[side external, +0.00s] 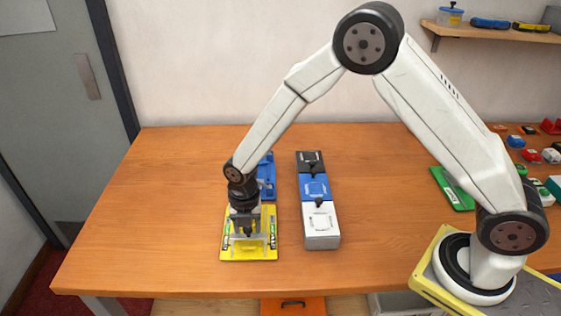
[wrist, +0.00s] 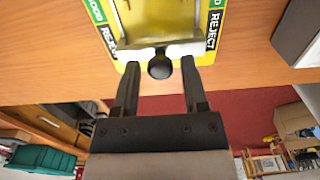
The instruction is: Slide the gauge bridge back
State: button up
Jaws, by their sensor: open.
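The yellow gauge board (side external: 236,253) lies flat near the front of the bench, left of centre. Its side strips read REJECT, with a green part marked GOOD, in the wrist view. The grey gauge bridge (wrist: 188,48) spans the board close to its edge nearest the wrist camera and carries a round black knob (wrist: 160,67). My gripper (side external: 246,232) points down over the board. In the wrist view my open gripper (wrist: 159,64) has one finger on each side of the knob, with visible gaps. In the side view my gripper hides much of the bridge.
A blue plate (side external: 268,176) lies just behind the board, partly hidden by my arm. Right of it stands a row of black (side external: 310,157), blue (side external: 315,187) and white (side external: 321,240) blocks. A green plate (side external: 455,192) and small items lie farther right. The bench's left side is clear.

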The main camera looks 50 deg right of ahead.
jog(key=shift+f, duration=0.15)
dwell(0.5)
jog(key=c, duration=0.7)
